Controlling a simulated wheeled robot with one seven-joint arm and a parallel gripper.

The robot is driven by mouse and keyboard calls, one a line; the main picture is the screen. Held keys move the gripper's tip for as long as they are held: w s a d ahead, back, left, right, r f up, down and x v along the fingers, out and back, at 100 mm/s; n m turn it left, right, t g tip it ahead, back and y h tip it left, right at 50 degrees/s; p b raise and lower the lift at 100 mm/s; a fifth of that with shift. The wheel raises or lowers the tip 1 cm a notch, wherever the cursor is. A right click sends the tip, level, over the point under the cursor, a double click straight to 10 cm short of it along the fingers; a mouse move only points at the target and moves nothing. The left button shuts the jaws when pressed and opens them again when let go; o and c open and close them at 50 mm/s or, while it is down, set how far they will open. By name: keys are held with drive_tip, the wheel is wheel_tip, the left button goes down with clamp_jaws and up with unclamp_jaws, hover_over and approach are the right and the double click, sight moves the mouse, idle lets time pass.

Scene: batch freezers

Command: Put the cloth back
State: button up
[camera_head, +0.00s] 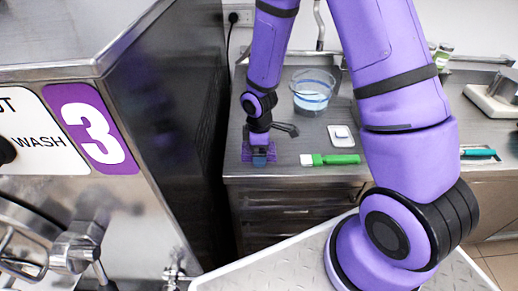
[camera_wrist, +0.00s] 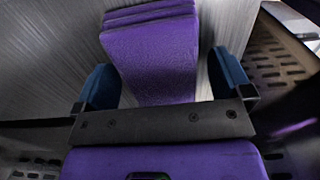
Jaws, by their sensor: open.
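The purple cloth (camera_wrist: 155,60) lies in folded layers on the metal counter and fills the middle of the wrist view. It also shows in the head view as a small purple patch (camera_head: 246,152) at the counter's left front, partly hidden by my gripper (camera_head: 260,158). In the wrist view my gripper (camera_wrist: 165,80) is open, with one blue finger at each side of the cloth. I cannot tell whether the fingers touch it.
On the counter (camera_head: 290,172) stand a glass bowl of water (camera_head: 312,90), a white tray (camera_head: 341,137) with a small block, and a green-handled brush (camera_head: 331,159). The steel batch freezer (camera_head: 150,150) stands close on the left. A teal-handled tool (camera_head: 478,153) lies at the right.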

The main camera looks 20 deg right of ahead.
drive_tip(key=s+d+r+m+t+h, duration=0.1)
drive_tip(key=s+d+r+m, duration=0.2)
drive_tip(key=r, duration=1.2)
drive_tip(key=s+d+r+m+t, duration=0.2)
drive_tip(key=s+r+m, duration=0.2)
drive_tip(key=r, duration=1)
drive_tip(key=s+d+r+m+t+y, duration=0.1)
drive_tip(key=s+r+m, duration=0.5)
drive_tip(key=s, duration=0.8)
wheel_tip(320, 180, up, 4)
drive_tip(key=shift+d+f+m+t, duration=0.1)
drive_tip(key=shift+d+m+t, duration=0.2)
drive_tip(key=shift+d+t, duration=0.25)
